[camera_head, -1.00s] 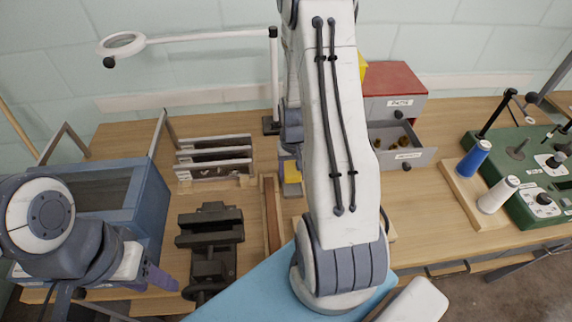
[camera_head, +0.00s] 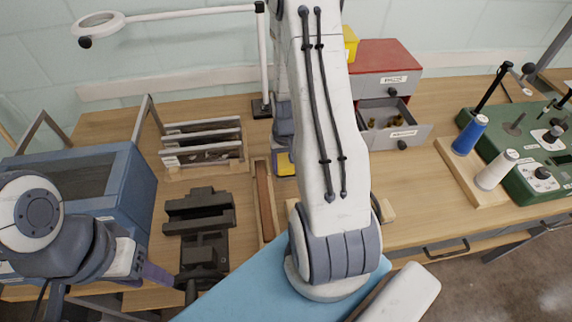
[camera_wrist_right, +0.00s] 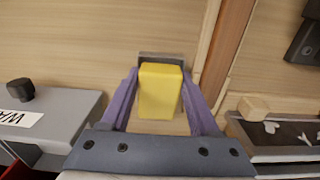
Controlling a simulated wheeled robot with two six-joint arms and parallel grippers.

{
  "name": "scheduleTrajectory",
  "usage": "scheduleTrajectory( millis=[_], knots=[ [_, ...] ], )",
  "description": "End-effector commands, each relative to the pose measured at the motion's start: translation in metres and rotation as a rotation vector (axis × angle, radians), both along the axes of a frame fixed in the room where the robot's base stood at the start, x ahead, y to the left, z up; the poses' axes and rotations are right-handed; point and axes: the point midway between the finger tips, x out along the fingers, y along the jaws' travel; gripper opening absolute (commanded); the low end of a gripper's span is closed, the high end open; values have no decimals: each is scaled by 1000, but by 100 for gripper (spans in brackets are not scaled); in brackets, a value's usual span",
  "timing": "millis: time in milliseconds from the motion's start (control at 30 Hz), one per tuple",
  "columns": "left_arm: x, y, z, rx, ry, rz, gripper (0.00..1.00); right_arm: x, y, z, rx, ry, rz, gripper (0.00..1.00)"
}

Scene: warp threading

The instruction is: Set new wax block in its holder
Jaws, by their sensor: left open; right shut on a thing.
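The yellow wax block (camera_wrist_right: 160,92) is between the purple fingers of my right gripper (camera_wrist_right: 159,80), which is shut on it. A grey metal holder (camera_wrist_right: 160,57) stands at the block's far end in the right wrist view. I cannot tell whether the block is inside it or just above it. In the head view a yellow patch of the block (camera_head: 284,164) shows beside my right arm, which hides the right gripper. My left gripper (camera_head: 158,276) is open and empty at the lower left, left of the black vise.
A black vise (camera_head: 203,235) and a slotted wooden rack (camera_head: 206,150) stand left of the holder. A red-topped cabinet (camera_head: 385,60) has an open drawer (camera_head: 397,125). Spools (camera_head: 470,134) stand at the right. Table between drawer and spools is clear.

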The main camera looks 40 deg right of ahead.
Motion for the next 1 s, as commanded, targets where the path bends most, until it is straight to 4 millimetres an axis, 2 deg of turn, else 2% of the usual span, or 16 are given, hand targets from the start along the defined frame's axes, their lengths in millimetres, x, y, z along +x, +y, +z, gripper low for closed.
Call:
scheduleTrajectory(
  millis=[367,400,467,700,1000],
  knots=[
    [0,0,-2,0,0,0,50,-2,2,-6,5,8,2,2],
    [0,0,-2,0,0,0,50,-3,2,-6,5,8,2,77],
    [0,0,-2,0,0,0,50,-3,2,-6,5,8,2,97],
    [0,0,-3,0,0,0,50,-3,2,3,4,7,2,97],
    [0,0,-6,0,0,0,50,-1,0,61,-3,-4,0,97]
  ],
)
